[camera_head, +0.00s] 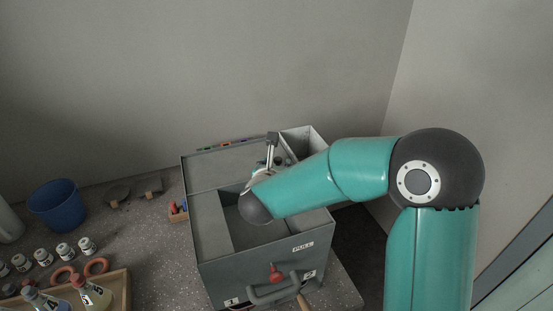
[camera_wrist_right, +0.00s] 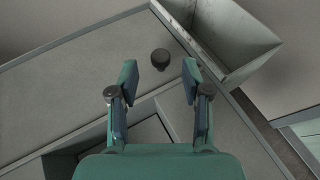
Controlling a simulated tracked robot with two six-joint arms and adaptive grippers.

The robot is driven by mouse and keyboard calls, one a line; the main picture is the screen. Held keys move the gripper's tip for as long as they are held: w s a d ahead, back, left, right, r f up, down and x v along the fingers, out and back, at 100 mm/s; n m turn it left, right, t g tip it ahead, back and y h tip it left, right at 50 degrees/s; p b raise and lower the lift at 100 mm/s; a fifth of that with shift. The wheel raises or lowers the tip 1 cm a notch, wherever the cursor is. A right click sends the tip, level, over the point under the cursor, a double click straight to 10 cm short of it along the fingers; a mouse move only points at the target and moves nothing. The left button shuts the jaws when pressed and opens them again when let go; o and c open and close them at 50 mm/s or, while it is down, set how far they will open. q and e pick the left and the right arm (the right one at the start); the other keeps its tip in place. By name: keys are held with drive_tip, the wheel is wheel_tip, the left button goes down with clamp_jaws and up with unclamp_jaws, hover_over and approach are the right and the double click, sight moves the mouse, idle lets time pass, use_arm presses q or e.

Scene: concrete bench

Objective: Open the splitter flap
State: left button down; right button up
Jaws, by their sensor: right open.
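The splitter is a grey box (camera_head: 220,258) in the middle of the head view, with its top partly open. Its rear top panel (camera_head: 210,170) is flat; it also fills the left of the right wrist view (camera_wrist_right: 70,85). A dark round knob (camera_wrist_right: 161,59) stands on this panel. Which part is the flap, I cannot tell for certain. My right gripper (camera_wrist_right: 159,78) is open and empty, its two fingers on either side of the line to the knob, which appears just beyond the fingertips. In the head view my right arm partly hides the gripper and box. My left gripper is not in view.
A pale open bin (camera_head: 303,137) stands at the box's back right corner. The front has a red knob (camera_head: 276,273), a handle and a PULL label. A blue bucket (camera_head: 57,205), small jars and a wooden tray (camera_head: 121,290) with flasks stand left. Walls close off the back and right.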

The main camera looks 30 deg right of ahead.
drive_tip(key=shift+x, duration=1.15)
clamp_jaws()
